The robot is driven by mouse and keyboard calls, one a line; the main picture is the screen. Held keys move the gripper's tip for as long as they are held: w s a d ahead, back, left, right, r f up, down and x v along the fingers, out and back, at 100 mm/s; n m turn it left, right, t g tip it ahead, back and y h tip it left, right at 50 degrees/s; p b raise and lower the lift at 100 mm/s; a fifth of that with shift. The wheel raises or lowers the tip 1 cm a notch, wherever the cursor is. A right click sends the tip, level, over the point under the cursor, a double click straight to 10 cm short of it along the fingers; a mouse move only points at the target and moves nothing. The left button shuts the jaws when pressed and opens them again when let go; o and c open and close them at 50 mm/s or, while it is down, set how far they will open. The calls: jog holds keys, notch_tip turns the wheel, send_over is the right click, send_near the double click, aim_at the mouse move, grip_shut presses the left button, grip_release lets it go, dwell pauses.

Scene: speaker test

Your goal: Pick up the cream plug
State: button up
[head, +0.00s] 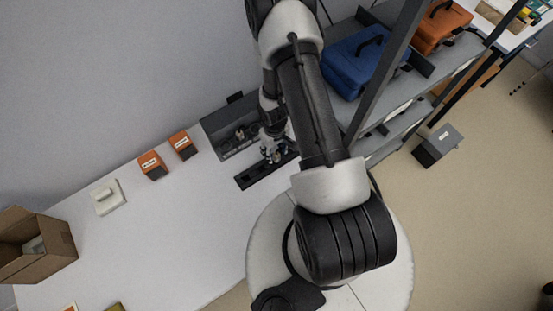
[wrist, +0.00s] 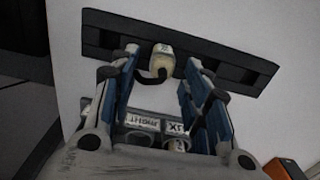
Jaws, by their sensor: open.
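The cream plug (wrist: 162,62) shows in the wrist view at a black slotted strip (wrist: 108,38), with a dark curved cable coming from it. My gripper (wrist: 161,68) is open, with one blue-padded finger on each side of the plug. A gap shows on both sides, though I cannot tell the depth between fingertips and plug. In the head view my gripper (head: 272,153) is over the black strip (head: 250,181), and the plug cannot be made out there. A grey panel with labels reading "RIGHT" and "AUX" (wrist: 143,122) shows between the fingers.
A dark grey unit (head: 222,122) stands behind the strip by the wall. Two orange boxes (head: 152,165) (head: 182,145), a cream block (head: 108,197) and an open cardboard box (head: 60,245) are to the left. A shelf (head: 400,95) with a blue case (head: 352,62) rises at right. The table's middle is clear.

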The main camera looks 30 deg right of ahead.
jog(key=shift+f+b, duration=0.35)
jog(key=shift+f, duration=0.4)
jog(key=shift+r, duration=0.1)
jog(key=shift+c, duration=0.4)
jog(key=c, duration=0.9)
jog(key=shift+r, duration=0.1)
